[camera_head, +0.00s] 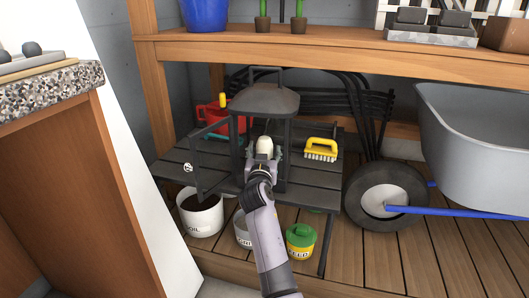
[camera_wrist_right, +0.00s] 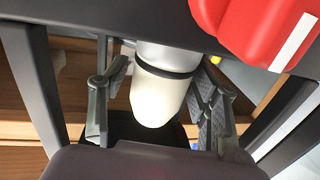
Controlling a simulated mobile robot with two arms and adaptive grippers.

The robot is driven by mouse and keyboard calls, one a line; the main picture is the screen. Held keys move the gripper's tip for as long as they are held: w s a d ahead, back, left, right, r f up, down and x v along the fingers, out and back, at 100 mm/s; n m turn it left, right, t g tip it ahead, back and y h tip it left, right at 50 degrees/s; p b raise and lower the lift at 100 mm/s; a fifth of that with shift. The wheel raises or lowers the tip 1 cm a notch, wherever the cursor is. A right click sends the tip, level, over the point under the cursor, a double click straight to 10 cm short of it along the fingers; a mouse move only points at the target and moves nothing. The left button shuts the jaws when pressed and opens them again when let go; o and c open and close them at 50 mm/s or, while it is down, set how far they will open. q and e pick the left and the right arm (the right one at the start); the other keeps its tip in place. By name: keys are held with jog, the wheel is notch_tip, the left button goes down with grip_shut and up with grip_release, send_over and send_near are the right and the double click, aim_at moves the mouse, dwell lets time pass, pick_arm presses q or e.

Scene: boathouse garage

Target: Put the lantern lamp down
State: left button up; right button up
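The lantern lamp is a white rounded cylinder (camera_head: 264,145) with a dark band and grey base. It is upright inside a dark lantern housing (camera_head: 264,100) on the slatted table (camera_head: 318,178). The housing's door (camera_head: 190,168) is swung open to the left. My right gripper (camera_head: 262,160) reaches into the housing from the front. In the right wrist view its fingers (camera_wrist_right: 166,80) stand on either side of the lamp (camera_wrist_right: 158,95), with narrow gaps. Contact under the lamp's base is hidden. My left gripper is not in view.
A red can (camera_head: 208,117) is behind the door, and it shows in the wrist view (camera_wrist_right: 255,25). A yellow brush (camera_head: 321,149) lies right of the housing. Pots stand below the table. A wheelbarrow (camera_head: 480,140) is at right; a shelf (camera_head: 330,48) runs above.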

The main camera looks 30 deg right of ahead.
jog(key=shift+o, duration=0.6)
notch_tip(320, 180, up, 10)
jog(key=shift+c, duration=0.2)
dwell(0.3)
grip_shut()
dwell(0.7)
dwell(1.1)
jog(key=shift+f, duration=0.1)
